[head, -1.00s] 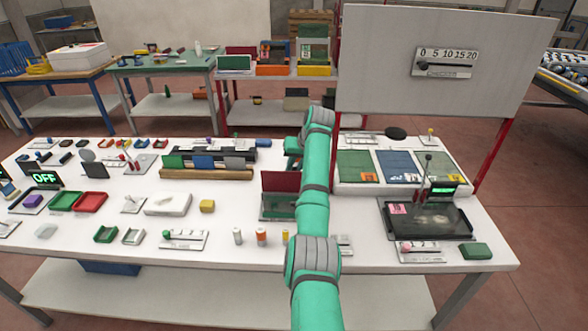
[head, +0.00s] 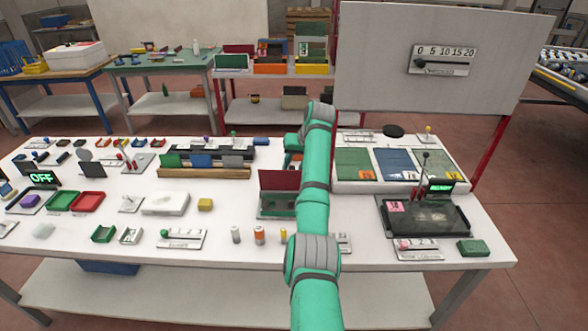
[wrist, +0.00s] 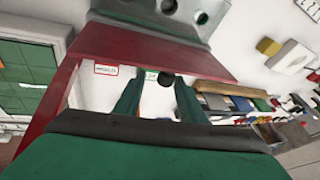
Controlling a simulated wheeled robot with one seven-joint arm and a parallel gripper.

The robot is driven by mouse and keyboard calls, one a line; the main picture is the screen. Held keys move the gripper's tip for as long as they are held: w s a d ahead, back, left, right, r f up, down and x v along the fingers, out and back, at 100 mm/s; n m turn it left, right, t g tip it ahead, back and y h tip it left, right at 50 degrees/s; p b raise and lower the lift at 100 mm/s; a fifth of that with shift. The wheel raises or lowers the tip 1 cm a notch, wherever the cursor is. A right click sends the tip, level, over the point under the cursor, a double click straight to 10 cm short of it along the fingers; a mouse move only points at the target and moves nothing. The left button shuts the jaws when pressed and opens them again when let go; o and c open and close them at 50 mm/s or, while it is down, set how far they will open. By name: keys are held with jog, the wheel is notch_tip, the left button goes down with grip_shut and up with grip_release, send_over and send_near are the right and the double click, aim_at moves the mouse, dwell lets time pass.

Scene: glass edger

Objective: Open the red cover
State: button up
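The red cover (head: 279,181) stands upright at the back of a grey-green box (head: 276,206) on the white bench, just left of my arm. My arm hides the box's right side. In the wrist view a red panel (wrist: 150,48) crosses the upper part, beyond my gripper (wrist: 157,84), with a grey plate with holes (wrist: 165,8) above it. The two green fingers are apart with nothing visibly held between them. I cannot tell whether they touch the panel. In the head view the fingers are hidden behind my arm.
A panel with green and blue mats (head: 397,164) and a black tray (head: 425,217) are right of my arm.

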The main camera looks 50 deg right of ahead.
jog(key=v, duration=0.9)
jog(key=shift+w+r, duration=0.1)
